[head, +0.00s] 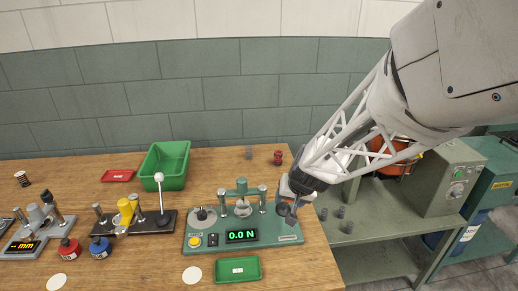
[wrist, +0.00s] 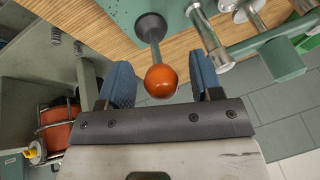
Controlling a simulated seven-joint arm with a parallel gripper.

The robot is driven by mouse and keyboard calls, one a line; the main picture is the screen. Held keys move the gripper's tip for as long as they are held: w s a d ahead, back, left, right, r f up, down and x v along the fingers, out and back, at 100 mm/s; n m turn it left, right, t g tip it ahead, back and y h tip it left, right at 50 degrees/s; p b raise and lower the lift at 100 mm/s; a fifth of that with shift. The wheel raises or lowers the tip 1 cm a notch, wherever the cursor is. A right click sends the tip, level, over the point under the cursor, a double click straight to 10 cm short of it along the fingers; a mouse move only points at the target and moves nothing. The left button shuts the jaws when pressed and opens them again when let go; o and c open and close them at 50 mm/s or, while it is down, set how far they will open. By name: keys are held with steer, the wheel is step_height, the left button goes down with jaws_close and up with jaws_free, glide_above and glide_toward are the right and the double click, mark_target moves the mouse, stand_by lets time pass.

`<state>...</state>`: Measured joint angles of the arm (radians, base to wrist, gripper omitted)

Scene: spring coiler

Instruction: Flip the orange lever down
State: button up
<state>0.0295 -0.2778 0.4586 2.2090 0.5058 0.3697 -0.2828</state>
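The orange lever shows in the wrist view as a round orange knob (wrist: 161,81) on a grey-green rod (wrist: 155,45) that rises from a dark collar on the green tester. My gripper (wrist: 162,76) is open, with one blue-padded finger on each side of the knob and small visible gaps on both sides. In the head view my gripper (head: 292,203) is at the right end of the green tester (head: 217,247), which has a display reading 0.0 N. The orange knob is hidden there by my gripper.
Metal posts (wrist: 210,35) stand beside the lever. A black device with a white-knobbed lever (head: 159,179) is left of the tester. A green bin (head: 166,178) stands behind, and a green tray (head: 238,270) lies in front. The bench's right edge is near my gripper.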

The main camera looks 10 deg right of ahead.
steer(key=shift+r, duration=0.15)
steer(key=v, duration=0.7)
steer(key=shift+s+r, duration=0.2)
steer(key=shift+r, duration=0.05)
stand_by(0.4)
steer(key=s+r+n+g+h, duration=0.1)
steer(key=s+r, duration=0.3)
steer(key=s, duration=0.7)
steer(key=s+r+n+g+h, duration=0.1)
steer(key=s+r, duration=0.2)
steer(key=s, duration=0.8)
steer(key=shift+s+d+r, duration=0.2)
steer(key=shift+d+r, duration=0.15)
stand_by(1.8)
